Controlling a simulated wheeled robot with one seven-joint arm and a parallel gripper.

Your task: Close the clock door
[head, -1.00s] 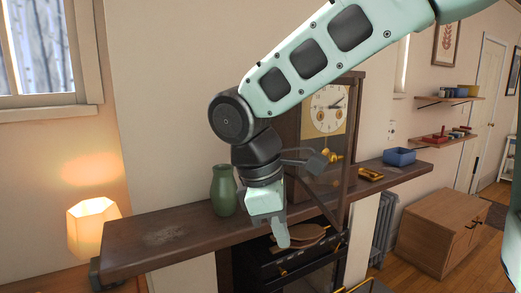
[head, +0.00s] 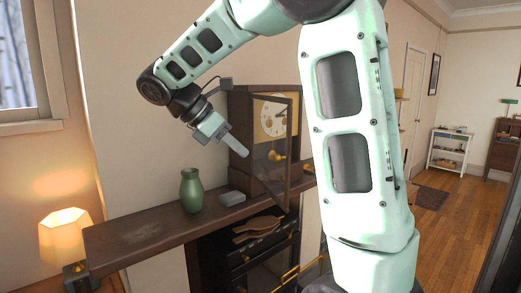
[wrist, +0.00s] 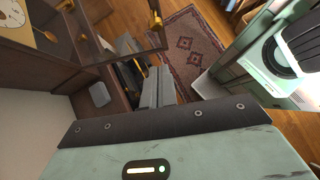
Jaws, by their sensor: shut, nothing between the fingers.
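The brown wooden clock (head: 238,125) stands on the mantel shelf, with a cream dial and gold pendulum. Its glazed door (head: 289,155) stands open, angled out from the case over the shelf's front. In the head view its left edge seems to be at the case and its right edge sticks out. My gripper (head: 241,152) is shut and empty, left of the door and in front of the case's left side. In the wrist view my gripper (wrist: 157,87) points past the door frame (wrist: 110,56), which shows at the top left. Contact with the door cannot be told.
A green vase (head: 191,190) and a small grey box (head: 232,198) stand on the mantel shelf (head: 140,236) left of the clock. A lit lamp (head: 64,238) is at lower left. My arm hides the area right of the clock. A rug (wrist: 200,55) lies on the floor.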

